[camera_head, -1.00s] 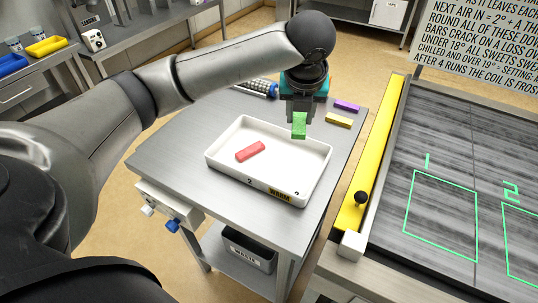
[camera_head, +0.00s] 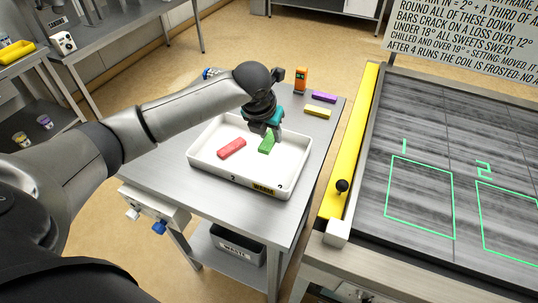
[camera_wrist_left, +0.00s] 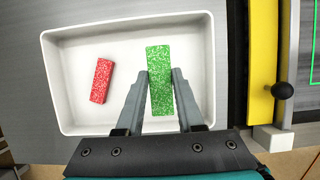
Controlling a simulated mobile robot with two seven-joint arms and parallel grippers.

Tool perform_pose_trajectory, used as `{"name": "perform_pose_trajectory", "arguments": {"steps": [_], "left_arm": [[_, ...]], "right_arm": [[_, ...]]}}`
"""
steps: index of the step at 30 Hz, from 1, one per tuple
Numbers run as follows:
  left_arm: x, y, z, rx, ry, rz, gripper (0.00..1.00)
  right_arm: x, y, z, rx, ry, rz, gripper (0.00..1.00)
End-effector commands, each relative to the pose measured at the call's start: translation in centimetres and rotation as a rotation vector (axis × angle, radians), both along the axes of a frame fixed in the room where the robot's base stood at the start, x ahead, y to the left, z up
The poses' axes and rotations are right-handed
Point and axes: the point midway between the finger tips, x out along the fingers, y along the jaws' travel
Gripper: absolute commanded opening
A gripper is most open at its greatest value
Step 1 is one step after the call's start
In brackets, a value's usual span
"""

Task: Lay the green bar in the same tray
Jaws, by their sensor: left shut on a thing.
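The green bar (camera_head: 266,143) is between the fingers of my left gripper (camera_head: 263,134), inside the outline of the white tray (camera_head: 240,180). In the left wrist view the gripper (camera_wrist_left: 160,78) is shut on the speckled green bar (camera_wrist_left: 160,55). Whether the bar touches the tray floor I cannot tell. A red bar (camera_head: 232,148) lies in the tray to the left of the green one; it also shows in the wrist view (camera_wrist_left: 101,80). The tray shows in the wrist view too (camera_wrist_left: 130,38). My right gripper is not in view.
A yellow bar (camera_head: 317,111) and a purple bar (camera_head: 323,97) lie on the steel table (camera_head: 165,170) behind the tray. An orange device (camera_head: 301,79) stands at the back. A yellow rail (camera_head: 352,150) edges the marked slab (camera_head: 465,130) at right. A waste bin (camera_head: 238,243) is below.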

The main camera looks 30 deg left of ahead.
Motion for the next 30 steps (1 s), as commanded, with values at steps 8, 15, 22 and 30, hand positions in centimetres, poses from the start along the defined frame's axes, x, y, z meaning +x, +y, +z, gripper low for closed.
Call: {"name": "perform_pose_trajectory", "arguments": {"steps": [8, 15, 22, 30], "left_arm": [[0.1, 0.0, -3.6, 0.000, -0.001, 0.001, 0.00], [0.0, -0.1, -6.5, -0.001, 0.002, 0.001, 0.00], [0.1, 0.0, -7.9, -0.001, -0.002, 0.000, 0.00], [0.0, 0.0, -8.0, 0.000, -0.001, 0.000, 0.42]], "right_arm": [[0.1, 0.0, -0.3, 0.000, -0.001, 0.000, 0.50], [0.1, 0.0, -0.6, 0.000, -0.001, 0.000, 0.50], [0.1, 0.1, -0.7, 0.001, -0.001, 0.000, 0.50], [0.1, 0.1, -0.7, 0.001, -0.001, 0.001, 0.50]]}}
